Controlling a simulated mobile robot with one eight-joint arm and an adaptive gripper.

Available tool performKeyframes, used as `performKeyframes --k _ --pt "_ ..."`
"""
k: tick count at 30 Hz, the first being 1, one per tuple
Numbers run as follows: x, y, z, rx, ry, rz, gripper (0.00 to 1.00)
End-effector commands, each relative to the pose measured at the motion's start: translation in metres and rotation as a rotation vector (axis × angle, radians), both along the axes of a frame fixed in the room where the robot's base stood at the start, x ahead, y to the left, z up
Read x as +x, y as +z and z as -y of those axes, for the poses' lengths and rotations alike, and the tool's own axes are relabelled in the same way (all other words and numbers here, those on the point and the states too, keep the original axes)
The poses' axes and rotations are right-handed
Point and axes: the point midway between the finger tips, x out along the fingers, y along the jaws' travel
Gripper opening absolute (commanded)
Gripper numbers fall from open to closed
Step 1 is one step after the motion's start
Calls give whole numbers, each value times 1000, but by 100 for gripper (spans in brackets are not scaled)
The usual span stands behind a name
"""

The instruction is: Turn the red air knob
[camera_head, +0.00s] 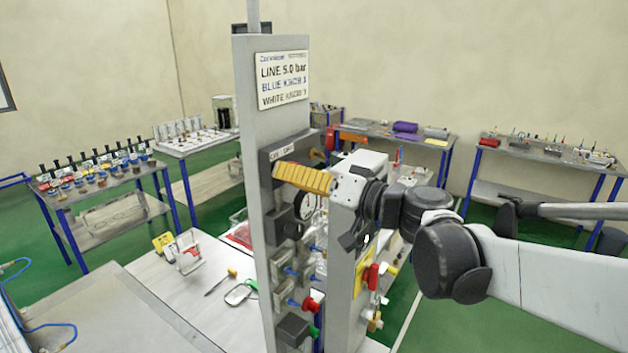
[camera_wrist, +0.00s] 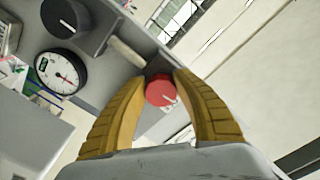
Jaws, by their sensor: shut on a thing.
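The red air knob (camera_wrist: 161,92) is round, with a small white pointer mark on its face, and sits on the grey panel in the wrist view. My gripper (camera_wrist: 161,78) has one yellow ribbed finger on each side of the knob and is shut on it. In the head view my gripper (camera_head: 284,171) reaches from the right to the upper part of the grey post (camera_head: 253,130), just below a small label. The fingers hide the knob there.
A pressure gauge (camera_wrist: 61,72) and a black knob (camera_wrist: 66,17) sit on the panel. Below my gripper, the post carries several valves and a red knob (camera_head: 310,304). A sign (camera_head: 283,79) is above. Benches with parts stand behind.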

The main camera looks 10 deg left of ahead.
Motion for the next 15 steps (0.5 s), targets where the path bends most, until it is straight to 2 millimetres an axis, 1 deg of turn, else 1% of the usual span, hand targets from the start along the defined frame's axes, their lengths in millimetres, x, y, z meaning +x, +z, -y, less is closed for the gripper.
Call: performKeyframes --k 15 --pt "-2 2 -1 189 0 -452 4"
